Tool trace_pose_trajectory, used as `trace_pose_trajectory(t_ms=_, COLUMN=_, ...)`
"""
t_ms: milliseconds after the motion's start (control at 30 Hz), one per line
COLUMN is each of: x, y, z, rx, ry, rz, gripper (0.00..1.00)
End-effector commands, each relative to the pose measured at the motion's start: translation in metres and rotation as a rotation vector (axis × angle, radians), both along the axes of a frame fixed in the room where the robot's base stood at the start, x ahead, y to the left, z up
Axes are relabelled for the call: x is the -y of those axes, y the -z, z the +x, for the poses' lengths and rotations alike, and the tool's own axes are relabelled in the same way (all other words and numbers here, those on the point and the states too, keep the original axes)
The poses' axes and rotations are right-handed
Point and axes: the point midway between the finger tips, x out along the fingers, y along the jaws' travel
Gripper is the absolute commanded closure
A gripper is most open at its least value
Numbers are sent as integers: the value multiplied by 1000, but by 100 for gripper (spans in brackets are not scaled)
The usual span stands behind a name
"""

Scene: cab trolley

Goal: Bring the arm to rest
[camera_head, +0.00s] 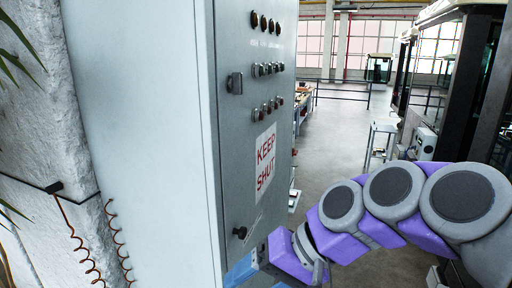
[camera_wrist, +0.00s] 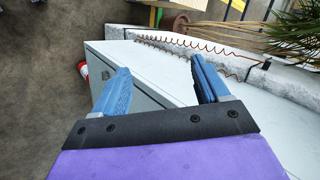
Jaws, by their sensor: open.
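My arm, purple and grey, reaches in from the right in the head view, with its wrist low in front of a grey cabinet (camera_head: 240,150). My gripper (camera_wrist: 158,88) shows in the wrist view with its two blue fingers spread apart and nothing between them. In the head view only a blue part of it shows at the bottom edge, close to the cabinet's lower front. In the wrist view the cabinet (camera_wrist: 150,72) lies behind and below the fingers. Whether the fingers touch it I cannot tell.
The cabinet door carries a "KEEP SHUT" sign (camera_head: 265,160), knobs and switches. A rough white wall (camera_head: 45,110) with coiled red cables stands at left. A small trolley (camera_head: 380,145) and a dark cab (camera_head: 470,90) stand at right. Open floor (camera_head: 335,140) lies between.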

Motion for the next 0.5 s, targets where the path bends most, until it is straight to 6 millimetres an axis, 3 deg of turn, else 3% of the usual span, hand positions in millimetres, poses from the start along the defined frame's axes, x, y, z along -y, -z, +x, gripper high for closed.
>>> trace_pose_trajectory(t_ms=33, x=4, y=40, z=-17, rx=-11, ry=-10, rz=-78, gripper=26)
trace_pose_trajectory(t_ms=167, x=28, y=119, z=-55, rx=-51, ry=-30, rz=-277, gripper=26)
trace_pose_trajectory(t_ms=300, x=66, y=195, z=-97, rx=-109, ry=-37, rz=-473, gripper=26)
trace_pose_trajectory(t_ms=400, x=94, y=236, z=-125, rx=-150, ry=-33, rz=-587, gripper=26)
trace_pose_trajectory(t_ms=500, x=116, y=264, z=-146, rx=-188, ry=-30, rz=-668, gripper=26)
